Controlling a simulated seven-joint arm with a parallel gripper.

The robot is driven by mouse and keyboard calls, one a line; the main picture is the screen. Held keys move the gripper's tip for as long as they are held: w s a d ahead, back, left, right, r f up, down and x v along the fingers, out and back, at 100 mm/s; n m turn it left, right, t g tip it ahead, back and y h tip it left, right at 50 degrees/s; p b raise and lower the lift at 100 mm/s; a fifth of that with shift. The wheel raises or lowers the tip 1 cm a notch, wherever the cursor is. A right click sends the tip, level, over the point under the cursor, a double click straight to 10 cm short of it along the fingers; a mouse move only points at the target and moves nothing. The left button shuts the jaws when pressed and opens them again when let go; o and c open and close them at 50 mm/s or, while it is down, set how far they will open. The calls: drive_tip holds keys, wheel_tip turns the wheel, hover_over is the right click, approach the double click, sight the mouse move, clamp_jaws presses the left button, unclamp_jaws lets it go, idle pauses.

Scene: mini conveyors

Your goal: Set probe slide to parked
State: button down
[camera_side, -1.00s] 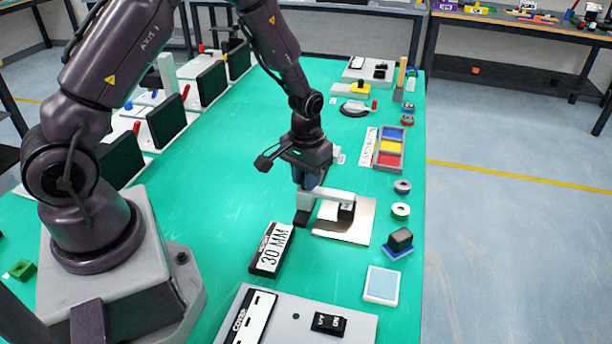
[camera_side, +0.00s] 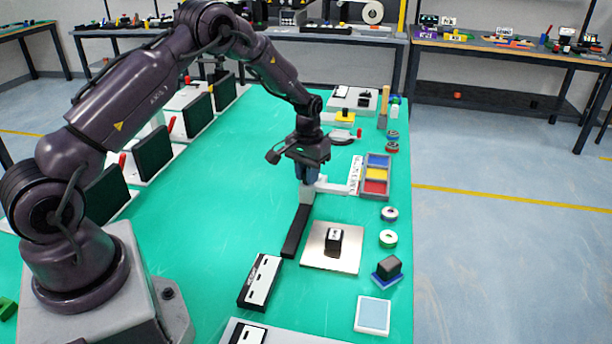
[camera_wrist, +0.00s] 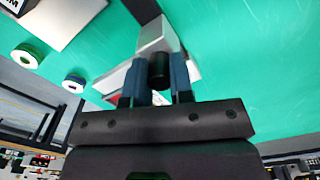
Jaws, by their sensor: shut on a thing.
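The probe slide has a pale grey carriage (camera_side: 306,195) at the far end of a black rail (camera_side: 295,232). A light arm (camera_side: 335,188) reaches right from the carriage, beyond the metal plate. In the side view my gripper (camera_side: 309,176) is down over the carriage. In the wrist view my gripper (camera_wrist: 158,82) has its two blue fingers on either side of a dark round knob (camera_wrist: 158,68), shut on it. The grey carriage block (camera_wrist: 162,38) shows just beyond the knob. The finger contact is partly hidden in the side view.
A metal plate (camera_side: 318,259) with a small black-and-white block (camera_side: 333,239) lies right of the rail. A black box with a white face (camera_side: 260,282) stands in front. A tray of coloured bins (camera_side: 375,190) is to the right.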

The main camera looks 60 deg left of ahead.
drive_tip(key=shift+w+a+r, duration=0.1)
drive_tip(key=shift+w+a, duration=0.1)
drive_tip(key=shift+a, duration=0.05)
drive_tip(key=c, duration=1)
unclamp_jaws()
drive_tip(key=shift+d, duration=0.1)
wheel_tip(320, 180, up, 13)
drive_tip(key=s+d+r+m+t, duration=0.1)
drive_tip(key=s+d+r+t, duration=0.1)
drive_tip(key=s+d+r, duration=0.3)
drive_tip(key=s+d+r+m+t, duration=0.2)
drive_tip(key=s+d+r, duration=0.3)
drive_tip(key=s, duration=0.8)
drive_tip(key=s+d+r+m+t, duration=0.1)
drive_tip(key=s+d+r, duration=0.3)
drive_tip(key=s, duration=0.5)
drive_tip(key=shift+s+d+r+t, duration=0.2)
drive_tip(key=shift+d+r+t, duration=0.2)
drive_tip(key=shift+d, duration=0.6)
